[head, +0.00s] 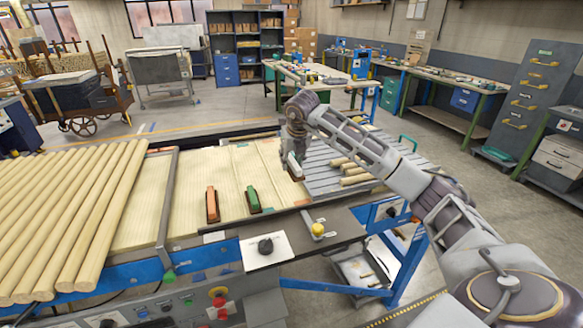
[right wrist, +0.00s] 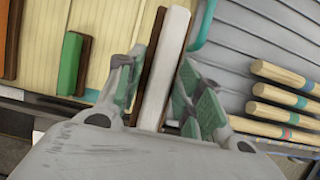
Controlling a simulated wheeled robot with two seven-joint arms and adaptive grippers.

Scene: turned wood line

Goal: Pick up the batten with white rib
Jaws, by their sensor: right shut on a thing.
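The batten with white rib (right wrist: 167,60) has a pale rib on a dark brown base. It stands between the finger pads of my right gripper (right wrist: 160,92), which is shut on it. In the head view my right gripper (head: 293,150) points down over the batten, whose white rib (head: 294,167) shows only in part below the fingers. I cannot tell whether its base touches the pale wood surface. A batten with green rib (head: 253,199) and one with orange rib (head: 212,205) lie to the left, apart from the gripper. My left gripper is not in view.
Several round wooden rods (head: 80,215) lie at the left of the line. Short dowels with coloured bands (head: 352,172) lie on the grey slatted part (head: 400,178) at the right. A yellow knob (head: 318,230) sits on the dark front ledge. Pale wood around the battens is clear.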

